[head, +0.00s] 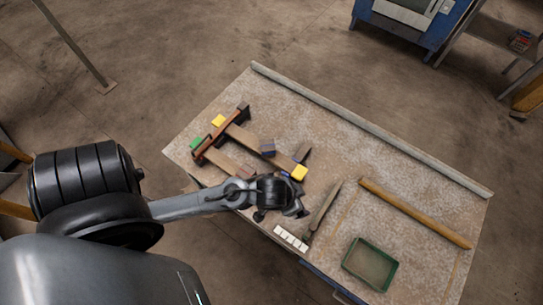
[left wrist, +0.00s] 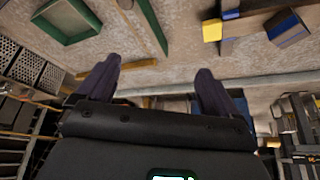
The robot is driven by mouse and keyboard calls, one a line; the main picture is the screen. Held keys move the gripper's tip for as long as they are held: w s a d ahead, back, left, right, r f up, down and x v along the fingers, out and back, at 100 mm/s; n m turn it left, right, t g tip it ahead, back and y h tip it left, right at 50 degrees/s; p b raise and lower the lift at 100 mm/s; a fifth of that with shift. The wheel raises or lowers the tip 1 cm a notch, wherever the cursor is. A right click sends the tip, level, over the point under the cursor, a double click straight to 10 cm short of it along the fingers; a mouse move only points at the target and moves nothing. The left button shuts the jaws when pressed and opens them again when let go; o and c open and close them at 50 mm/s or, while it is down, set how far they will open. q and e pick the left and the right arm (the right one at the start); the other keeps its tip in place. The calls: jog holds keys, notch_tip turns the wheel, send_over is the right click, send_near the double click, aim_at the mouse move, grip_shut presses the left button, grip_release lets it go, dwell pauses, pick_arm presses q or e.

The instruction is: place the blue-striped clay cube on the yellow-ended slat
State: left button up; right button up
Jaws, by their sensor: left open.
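The blue-striped clay cube (head: 267,148) is at the middle of the yellow-ended slat (head: 243,135), by its far edge. I cannot tell whether it rests on the slat or beside it. The cube also shows at the upper right of the left wrist view (left wrist: 288,30). The slat has a yellow block at each end; its near-right yellow end (head: 299,172) also shows in the left wrist view (left wrist: 212,30). My left gripper (head: 287,203) is open and empty, above the table's near side, to the right of the slats. My right gripper is not in view.
A green-ended slat (head: 225,163) lies nearer, partly hidden by my left arm. A brown-grey block (head: 303,153) stands beyond the yellow end. A long tool (head: 323,207), a wooden stick (head: 415,212) and a green tray (head: 370,264) lie rightward. A raised ledge (head: 370,128) runs along the back.

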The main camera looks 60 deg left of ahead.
pick_arm(q)
jog(key=s+a+r+g, duration=0.1)
jog(key=s+a+r, duration=0.2)
jog(key=s, duration=0.4)
jog(key=shift+r+m+g, duration=0.25)
jog(key=shift+m+g, duration=0.05)
jog(key=shift+m, duration=0.1)
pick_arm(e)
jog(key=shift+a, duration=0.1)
pick_arm(q)
jog(key=shift+d+r, duration=0.1)
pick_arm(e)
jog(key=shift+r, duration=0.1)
